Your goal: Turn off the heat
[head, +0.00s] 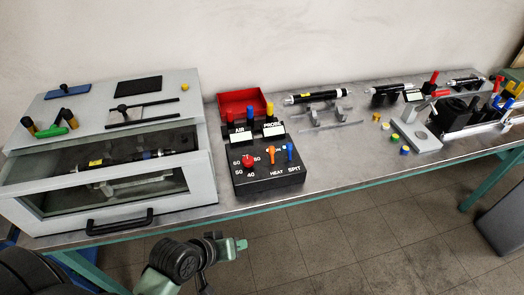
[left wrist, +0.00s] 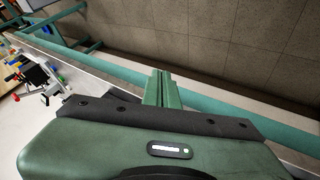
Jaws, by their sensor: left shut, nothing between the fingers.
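The black control box (head: 268,180) sits on the bench in the head view, right of the grey cabinet. Its orange lever (head: 270,151) stands upright above the HEAT label, and a blue lever (head: 290,152) stands above SPIT. A red knob (head: 248,161) with number marks is on the box's left. My left gripper (head: 238,245) is in front of the bench, below the control box and apart from it. Its green fingers are shut and empty. They also show in the left wrist view (left wrist: 162,90), pointing away from the box. My right gripper is not in view.
The grey cabinet (head: 205,165) with a black handle (head: 120,222) fills the bench's left. AIR and PROBE levers and a red bin (head: 243,101) stand behind the box. Black cylinders, coloured caps and a stand (head: 415,138) are to the right. Floor before the bench is open.

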